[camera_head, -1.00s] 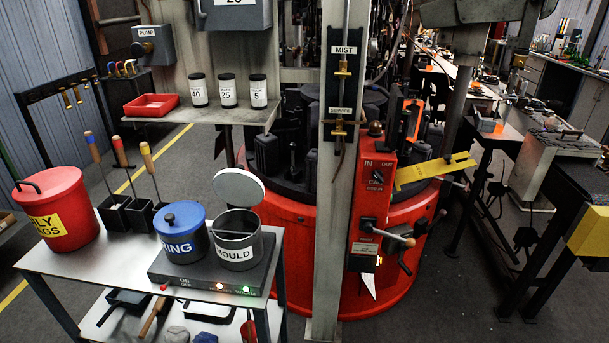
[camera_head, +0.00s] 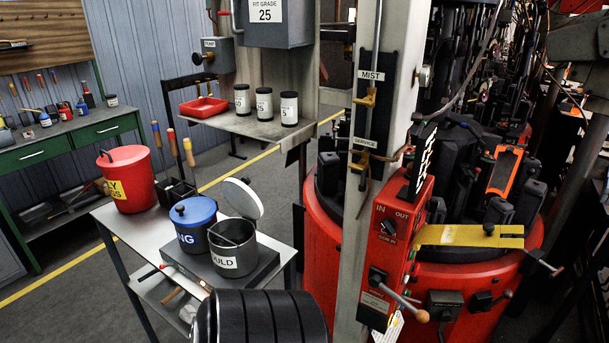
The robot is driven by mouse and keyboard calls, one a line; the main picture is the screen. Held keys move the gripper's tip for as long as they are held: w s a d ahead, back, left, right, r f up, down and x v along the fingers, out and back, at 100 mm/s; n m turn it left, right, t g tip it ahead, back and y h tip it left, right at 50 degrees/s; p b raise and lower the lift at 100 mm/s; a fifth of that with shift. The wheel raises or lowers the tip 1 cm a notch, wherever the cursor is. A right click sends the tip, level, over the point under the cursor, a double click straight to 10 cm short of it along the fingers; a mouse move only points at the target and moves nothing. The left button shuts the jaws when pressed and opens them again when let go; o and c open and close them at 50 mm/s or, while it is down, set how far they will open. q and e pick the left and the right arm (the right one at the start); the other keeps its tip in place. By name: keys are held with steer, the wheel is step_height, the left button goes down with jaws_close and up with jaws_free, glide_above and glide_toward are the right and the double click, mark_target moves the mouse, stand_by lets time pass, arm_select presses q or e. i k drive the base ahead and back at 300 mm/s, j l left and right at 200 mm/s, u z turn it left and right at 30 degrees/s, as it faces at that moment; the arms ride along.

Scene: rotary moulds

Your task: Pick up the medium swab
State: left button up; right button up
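Which is the medium one cannot be read here. Their lower ends are hidden in the holders. Neither of my grippers is in view. A dark ribbed rounded shape fills the bottom centre; I cannot tell what it is.
On the cart (camera_head: 140,232) stand a red bin (camera_head: 126,185), a blue lidded pot (camera_head: 194,228) and an open grey mould pot (camera_head: 232,255). A red rotary machine (camera_head: 325,245) stands to the right.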

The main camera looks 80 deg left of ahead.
mark_target(171, 135)
steer(key=i+l+u, duration=0.1)
steer(key=i+u, duration=0.25)
steer(key=i+l+u, duration=0.3)
steer(key=i+u, duration=0.15)
steer(key=u, duration=0.25)
steer(key=i+u, duration=0.15)
steer(key=u, duration=0.3)
steer(key=i+l+u, duration=0.1)
steer(key=u, duration=0.3)
steer(key=i+l+u, duration=0.15)
steer(key=u, duration=0.3)
steer(key=l+u, duration=0.2)
steer(key=u, duration=0.2)
steer(key=i+l, duration=0.05)
